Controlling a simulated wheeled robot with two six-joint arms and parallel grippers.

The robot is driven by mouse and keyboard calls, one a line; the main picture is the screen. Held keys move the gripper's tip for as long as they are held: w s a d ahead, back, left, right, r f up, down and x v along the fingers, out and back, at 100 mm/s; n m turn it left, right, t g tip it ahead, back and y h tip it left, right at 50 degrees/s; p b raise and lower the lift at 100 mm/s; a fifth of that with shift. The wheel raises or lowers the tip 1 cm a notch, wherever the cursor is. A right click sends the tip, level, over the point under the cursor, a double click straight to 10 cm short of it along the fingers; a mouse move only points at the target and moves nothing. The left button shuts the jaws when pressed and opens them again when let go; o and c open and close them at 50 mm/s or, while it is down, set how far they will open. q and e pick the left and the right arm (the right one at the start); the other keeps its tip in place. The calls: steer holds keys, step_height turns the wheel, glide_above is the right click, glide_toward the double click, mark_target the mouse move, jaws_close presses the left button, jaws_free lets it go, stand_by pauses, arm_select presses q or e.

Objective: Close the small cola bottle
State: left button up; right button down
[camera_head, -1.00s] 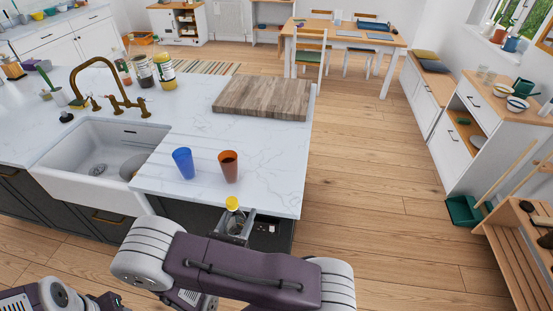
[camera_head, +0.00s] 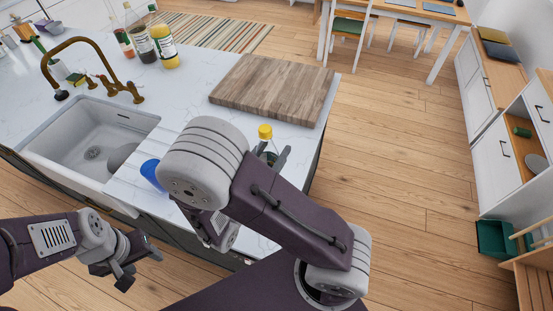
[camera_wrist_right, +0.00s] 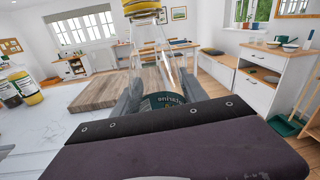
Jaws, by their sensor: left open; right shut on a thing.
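My right gripper (camera_head: 270,156) is shut on a clear bottle (camera_wrist_right: 163,62) with a dark label and a yellow top (camera_head: 265,132). It holds the bottle roughly upright near the counter's right edge; the bottle's lower part is hidden by my arm. In the right wrist view, the yellow top (camera_wrist_right: 146,10) is cut by the picture's upper edge, so how tightly it sits is unclear. A bottle with dark contents (camera_head: 139,40) stands at the back of the counter. I cannot tell which bottle is the small cola one. My left gripper (camera_head: 140,268) is open and empty, in front of the counter.
A wooden board (camera_head: 272,92) lies on the white counter beyond the held bottle. A blue cup (camera_head: 151,173) is partly hidden behind my right arm. A red bottle (camera_head: 121,40) and a yellow bottle (camera_head: 162,44) flank the dark one. The sink (camera_head: 88,140) is at left.

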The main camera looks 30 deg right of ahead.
mark_target(263, 163)
steer(key=shift+a+r, duration=0.15)
steer(key=shift+a, duration=0.05)
steer(key=s+a, duration=0.1)
steer(key=s+a+r, duration=0.1)
steer(key=shift+s+a+r, duration=0.1)
steer(key=shift+s+a, duration=0.05)
steer(key=shift+a, duration=0.15)
arm_select(q)
steer(key=shift+s+a+r+p, duration=0.3)
steer(key=shift+a+r+p, duration=0.1)
steer(key=shift+r+p, duration=0.1)
steer(key=shift+s+a+r+p, duration=0.25)
steer(key=shift+a+r+p, duration=0.15)
steer(key=shift+r+p, duration=0.1)
arm_select(e)
steer(key=w+d+f, duration=0.5)
steer(key=w+f, duration=0.2)
steer(key=w, duration=0.5)
steer(key=shift+f, duration=0.3)
steer(key=shift+a, duration=0.1)
